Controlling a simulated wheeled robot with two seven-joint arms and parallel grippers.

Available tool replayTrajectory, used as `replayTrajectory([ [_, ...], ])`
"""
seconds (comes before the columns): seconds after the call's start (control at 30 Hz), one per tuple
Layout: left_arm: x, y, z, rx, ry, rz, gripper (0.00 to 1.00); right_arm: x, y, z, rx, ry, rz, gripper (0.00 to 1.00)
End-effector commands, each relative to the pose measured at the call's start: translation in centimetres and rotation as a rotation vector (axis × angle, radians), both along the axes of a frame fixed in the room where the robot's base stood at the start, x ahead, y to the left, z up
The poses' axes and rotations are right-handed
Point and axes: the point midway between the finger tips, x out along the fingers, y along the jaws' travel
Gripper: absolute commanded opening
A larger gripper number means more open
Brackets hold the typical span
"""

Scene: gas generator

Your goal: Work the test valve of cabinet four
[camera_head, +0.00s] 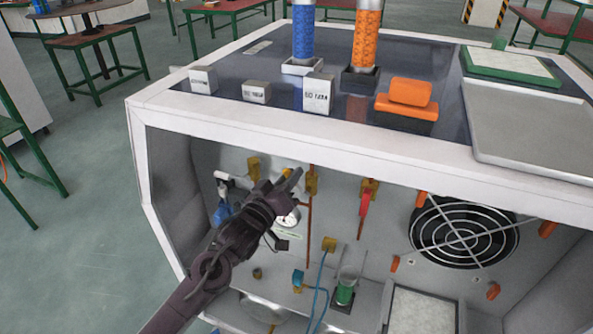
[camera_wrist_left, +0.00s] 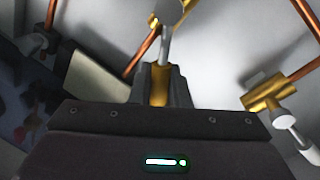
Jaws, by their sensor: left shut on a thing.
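My left gripper (camera_head: 293,178) reaches into the open front of the white cabinet (camera_head: 300,133), up to the pipework on its back wall. In the left wrist view the gripper's dark fingers (camera_wrist_left: 162,85) are shut on a brass valve (camera_wrist_left: 159,98), with a grey stem or lever rising from between them. Copper pipe runs beside this valve. A second brass valve (camera_wrist_left: 266,94) with a pale handle sits to the right, apart from the gripper. I cannot read any label marking the test valve. My right gripper is not in view.
A gauge (camera_head: 290,215) and a blue part (camera_head: 222,212) sit close to my left arm. A red-handled valve (camera_head: 365,202), a fan (camera_head: 463,232) and a green-bottomed flask (camera_head: 345,286) are farther right. Blue and orange columns, small labelled blocks and a grey tray (camera_head: 530,120) stand on top.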

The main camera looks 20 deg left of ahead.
Motion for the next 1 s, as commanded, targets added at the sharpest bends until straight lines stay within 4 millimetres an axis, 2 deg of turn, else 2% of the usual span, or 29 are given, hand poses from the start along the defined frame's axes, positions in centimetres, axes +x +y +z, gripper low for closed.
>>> replayTrajectory([
  [0.5,0.1,2.2,-2.3,-0.494,0.020,0.004,0.00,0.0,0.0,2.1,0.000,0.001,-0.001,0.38],
  [1.0,0.1,2.9,-4.7,-0.893,0.033,0.003,0.00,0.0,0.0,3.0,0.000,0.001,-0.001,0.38],
])
